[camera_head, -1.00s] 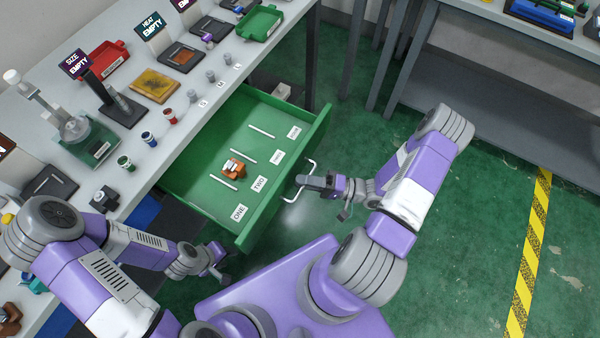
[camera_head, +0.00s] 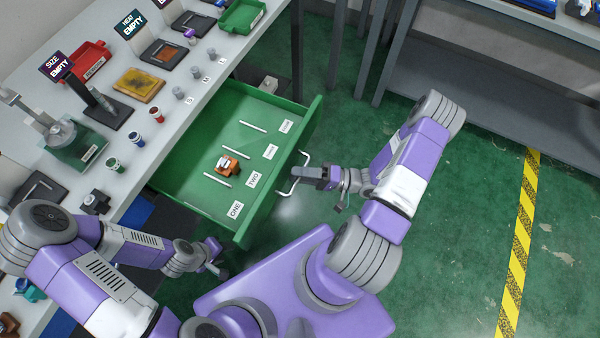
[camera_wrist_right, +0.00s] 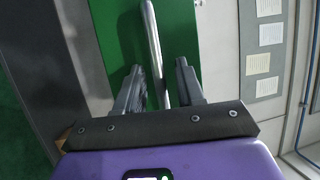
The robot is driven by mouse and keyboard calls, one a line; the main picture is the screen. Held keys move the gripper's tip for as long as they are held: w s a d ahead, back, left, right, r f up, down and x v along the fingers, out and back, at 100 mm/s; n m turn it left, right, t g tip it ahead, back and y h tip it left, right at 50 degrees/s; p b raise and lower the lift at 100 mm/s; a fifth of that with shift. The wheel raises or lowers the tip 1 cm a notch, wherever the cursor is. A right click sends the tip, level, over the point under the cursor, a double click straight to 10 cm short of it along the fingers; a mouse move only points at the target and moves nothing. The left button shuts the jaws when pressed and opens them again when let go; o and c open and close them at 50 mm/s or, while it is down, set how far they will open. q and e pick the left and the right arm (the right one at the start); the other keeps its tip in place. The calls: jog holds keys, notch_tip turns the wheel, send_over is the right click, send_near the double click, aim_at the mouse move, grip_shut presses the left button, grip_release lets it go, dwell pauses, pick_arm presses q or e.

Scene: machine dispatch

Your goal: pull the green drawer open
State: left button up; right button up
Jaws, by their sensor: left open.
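The green drawer (camera_head: 280,150) is pulled well out from under the grey workbench. It has a light metal bar handle (camera_head: 288,190) on its front. My right gripper (camera_head: 305,174) is at this handle. In the right wrist view the handle (camera_wrist_right: 152,45) runs between the two fingers of my right gripper (camera_wrist_right: 160,70), with a visible gap on each side, so the jaws look open around it. My left gripper (camera_head: 215,262) hangs open and empty beside the bench, left of the drawer's near corner.
Inside the drawer lie an orange-brown block (camera_head: 228,163), white divider strips and labels such as ONE and TWO. The workbench (camera_head: 190,130) carries trays, small pots and devices. Another grey table (camera_head: 480,80) stands at the back right. Green floor is clear around yellow-black tape (camera_head: 520,240).

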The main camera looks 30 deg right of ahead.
jog(key=v, duration=0.7)
jog(key=shift+s+d, duration=0.15)
jog(key=shift+s, duration=0.05)
